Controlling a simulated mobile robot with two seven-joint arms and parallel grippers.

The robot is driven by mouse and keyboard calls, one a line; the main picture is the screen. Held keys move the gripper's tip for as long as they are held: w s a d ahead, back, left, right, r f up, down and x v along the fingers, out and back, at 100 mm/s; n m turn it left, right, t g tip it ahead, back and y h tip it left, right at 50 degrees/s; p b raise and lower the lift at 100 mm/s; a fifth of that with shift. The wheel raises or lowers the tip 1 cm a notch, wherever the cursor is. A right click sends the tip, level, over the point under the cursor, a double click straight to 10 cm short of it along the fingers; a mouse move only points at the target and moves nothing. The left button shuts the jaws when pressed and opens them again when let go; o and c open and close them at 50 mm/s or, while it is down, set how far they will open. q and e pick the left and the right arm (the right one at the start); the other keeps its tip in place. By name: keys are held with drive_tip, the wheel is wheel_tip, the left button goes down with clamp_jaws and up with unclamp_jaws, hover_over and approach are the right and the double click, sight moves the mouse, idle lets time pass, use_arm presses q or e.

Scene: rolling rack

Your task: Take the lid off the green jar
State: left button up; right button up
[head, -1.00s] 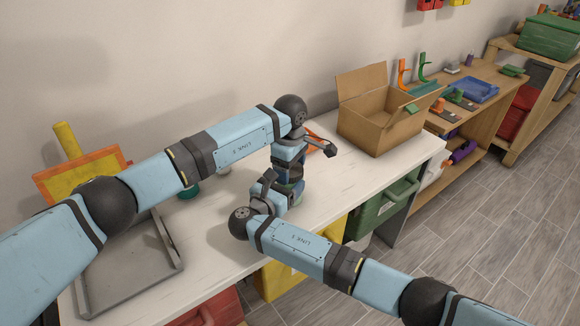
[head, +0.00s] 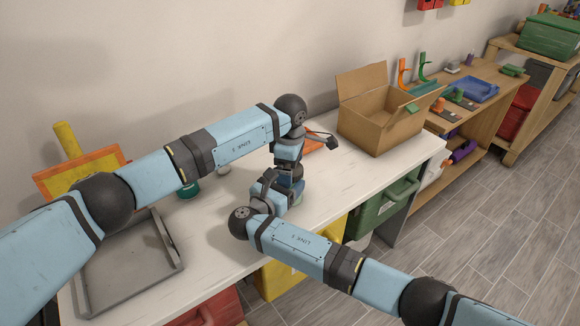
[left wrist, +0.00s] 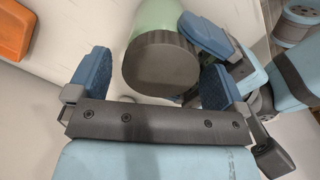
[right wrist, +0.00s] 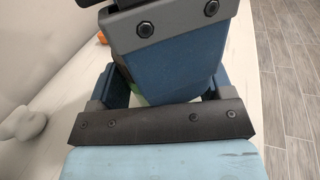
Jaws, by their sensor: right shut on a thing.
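The green jar (left wrist: 157,14) has a dark grey round lid (left wrist: 160,63) that faces the left wrist camera. My left gripper (left wrist: 155,60) is open, its blue fingers on either side of the lid with gaps showing. In the head view my left gripper (head: 289,172) points down from above the jar. My right gripper (head: 280,193) is shut on the jar from the front, below the left one. In the right wrist view a sliver of green jar (right wrist: 136,94) shows between the fingers of my right gripper (right wrist: 168,84); my left gripper hides most of it.
A cardboard box (head: 385,125) stands open at the right of the white bench (head: 215,245). A grey tray (head: 130,270) lies at the left. A teal-green item (head: 189,191), a small white item (head: 224,169) and an orange item (head: 312,142) sit behind the arms.

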use_arm(q)
drive_tip(key=shift+r, duration=2.4)
wheel_tip(320, 180, up, 2)
drive_tip(key=shift+r+m, duration=0.1)
drive_tip(key=shift+m, duration=0.9)
drive_tip(key=shift+r+m, duration=0.3)
drive_tip(key=shift+m, duration=0.1)
wheel_tip(320, 180, down, 8)
drive_tip(key=shift+r, duration=0.15)
